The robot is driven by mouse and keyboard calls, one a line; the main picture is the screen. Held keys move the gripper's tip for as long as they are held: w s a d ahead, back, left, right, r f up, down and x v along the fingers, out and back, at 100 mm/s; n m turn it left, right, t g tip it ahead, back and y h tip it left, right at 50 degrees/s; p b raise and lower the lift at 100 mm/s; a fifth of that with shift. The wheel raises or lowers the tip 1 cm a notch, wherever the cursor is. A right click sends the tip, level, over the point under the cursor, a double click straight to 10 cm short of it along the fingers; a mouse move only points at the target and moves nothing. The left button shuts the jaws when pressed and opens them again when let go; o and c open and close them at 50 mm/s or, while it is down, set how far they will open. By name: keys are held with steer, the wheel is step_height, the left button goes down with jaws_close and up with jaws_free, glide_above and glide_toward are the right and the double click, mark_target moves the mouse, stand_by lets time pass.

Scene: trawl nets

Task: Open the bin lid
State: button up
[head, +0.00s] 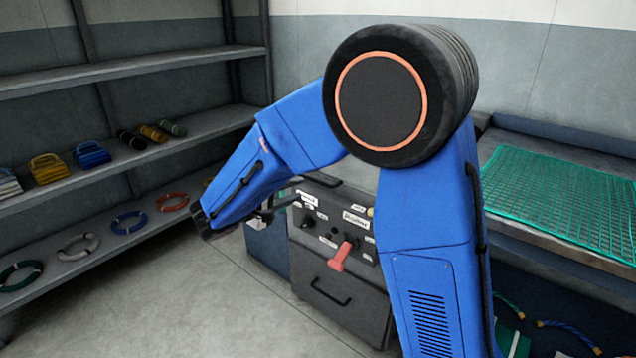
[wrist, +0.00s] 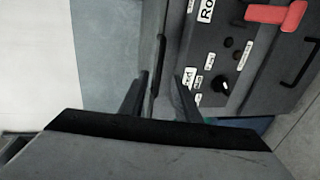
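A grey box-shaped unit (head: 345,305) with a control panel and a lower front handle stands on the floor. Its dark lid-like top (head: 345,192) carries a black bar handle (head: 322,181), and looks shut. I cannot tell whether this or the blue bin-like box (head: 268,243) beside it is the bin. My gripper (head: 285,201) is at the unit's upper left corner. In the wrist view my gripper (wrist: 158,98) is open, its fingers on either side of a dark edge with a black bar (wrist: 161,50). I see no clear contact.
A red lever (head: 342,256) and knobs stick out of the panel. Shelves (head: 130,70) with coiled ropes and bundles stand at the left. A table with a green net (head: 560,190) is at the right. Floor (head: 190,300) in front is clear. My blue arm hides part of the unit.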

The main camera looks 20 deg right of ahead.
mark_target(317, 182)
steer(key=x, duration=1.1)
steer(key=shift+w+d, duration=0.1)
steer(key=shift+d, duration=0.05)
jaws_close()
